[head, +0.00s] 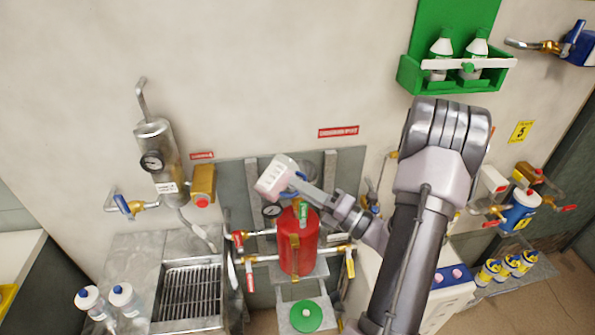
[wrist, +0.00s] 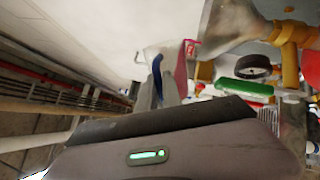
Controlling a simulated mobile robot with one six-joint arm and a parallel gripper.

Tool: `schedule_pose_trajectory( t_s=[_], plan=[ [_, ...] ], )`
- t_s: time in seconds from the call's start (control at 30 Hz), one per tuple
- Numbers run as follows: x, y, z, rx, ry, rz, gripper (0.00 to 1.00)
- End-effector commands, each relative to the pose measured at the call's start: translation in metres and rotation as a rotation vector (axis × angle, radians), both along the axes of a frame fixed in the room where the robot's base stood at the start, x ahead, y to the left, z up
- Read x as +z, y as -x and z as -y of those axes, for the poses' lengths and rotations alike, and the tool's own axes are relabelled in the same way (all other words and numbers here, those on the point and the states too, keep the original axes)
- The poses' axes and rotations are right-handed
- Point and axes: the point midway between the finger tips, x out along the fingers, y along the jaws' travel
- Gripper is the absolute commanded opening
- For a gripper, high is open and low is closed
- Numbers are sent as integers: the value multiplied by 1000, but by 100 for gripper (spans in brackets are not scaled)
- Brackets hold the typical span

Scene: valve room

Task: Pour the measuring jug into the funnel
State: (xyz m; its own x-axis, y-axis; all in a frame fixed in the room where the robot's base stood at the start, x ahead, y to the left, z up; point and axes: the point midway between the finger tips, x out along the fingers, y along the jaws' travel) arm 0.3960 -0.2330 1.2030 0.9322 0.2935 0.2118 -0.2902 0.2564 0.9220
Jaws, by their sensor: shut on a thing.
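The measuring jug (head: 272,178) is a pale, pinkish-white vessel with a blue part, held tilted above the red tank. My gripper (head: 303,184) is shut on the jug at its blue side. In the wrist view, part of the jug (wrist: 181,78) shows beyond the dark jaw, with a blue strip and a red mark. A grey translucent cone, which looks like the funnel (wrist: 232,22), narrows towards brass fittings, close beyond the jug. I cannot make out the funnel in the head view.
The red tank (head: 298,245) stands below, among brass valves and pipes. A round gauge (head: 271,211) sits at its left. A steel cylinder (head: 157,160) hangs at left above a sink grate (head: 190,292). A green rack (head: 455,75) with bottles is at upper right.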

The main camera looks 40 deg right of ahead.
Motion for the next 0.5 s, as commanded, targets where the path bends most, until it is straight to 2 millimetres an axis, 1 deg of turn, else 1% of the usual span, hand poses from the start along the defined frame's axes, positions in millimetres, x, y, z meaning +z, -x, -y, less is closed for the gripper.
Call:
schedule_pose_trajectory(
  t_s=[0.13, 0.5],
  plan=[
    [3, -1, 4, 1, -35, -6, 0],
    [3, -2, 7, 2, -63, -7, 0]
  ],
)
